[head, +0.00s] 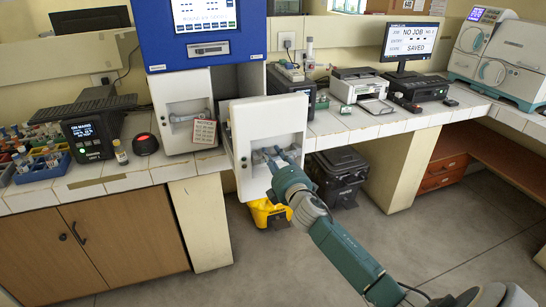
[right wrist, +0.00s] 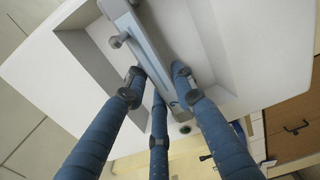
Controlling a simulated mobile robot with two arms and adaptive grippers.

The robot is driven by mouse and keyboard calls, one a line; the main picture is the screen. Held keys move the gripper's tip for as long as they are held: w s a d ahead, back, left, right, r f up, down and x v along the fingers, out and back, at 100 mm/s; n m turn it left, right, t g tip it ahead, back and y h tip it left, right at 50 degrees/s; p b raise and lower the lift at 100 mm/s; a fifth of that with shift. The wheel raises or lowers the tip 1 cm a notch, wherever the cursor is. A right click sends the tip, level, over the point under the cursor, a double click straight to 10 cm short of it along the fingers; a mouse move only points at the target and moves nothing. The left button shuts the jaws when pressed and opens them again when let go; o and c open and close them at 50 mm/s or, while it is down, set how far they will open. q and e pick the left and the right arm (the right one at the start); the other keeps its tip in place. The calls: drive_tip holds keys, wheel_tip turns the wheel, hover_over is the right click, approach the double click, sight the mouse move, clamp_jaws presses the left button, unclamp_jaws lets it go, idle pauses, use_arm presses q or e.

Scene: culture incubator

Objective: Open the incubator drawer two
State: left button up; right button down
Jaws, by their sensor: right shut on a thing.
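The blue and white incubator (head: 190,55) stands on the tiled bench in the head view, with a screen at its top. Its right-hand white drawer (head: 268,118) stands pulled out towards me, its front clear of the cabinet. The left-hand drawer (head: 182,88) is flush with the body. My right gripper (head: 277,163) is shut on the right-hand drawer's handle. In the right wrist view its blue fingers (right wrist: 158,78) sit on both sides of the grey handle bar (right wrist: 148,45) in the drawer's recess. My left gripper is not in view.
A printer (head: 358,84) and a monitor (head: 408,42) stand on the bench to the right. A black bin (head: 340,175) and a yellow container (head: 268,213) stand on the floor below. A black device (head: 92,128) is at left. The floor in front is clear.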

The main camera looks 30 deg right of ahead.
drive_tip(key=c, duration=1.4)
unclamp_jaws()
drive_tip(key=shift+w+d, duration=0.1)
drive_tip(key=v, duration=1.2)
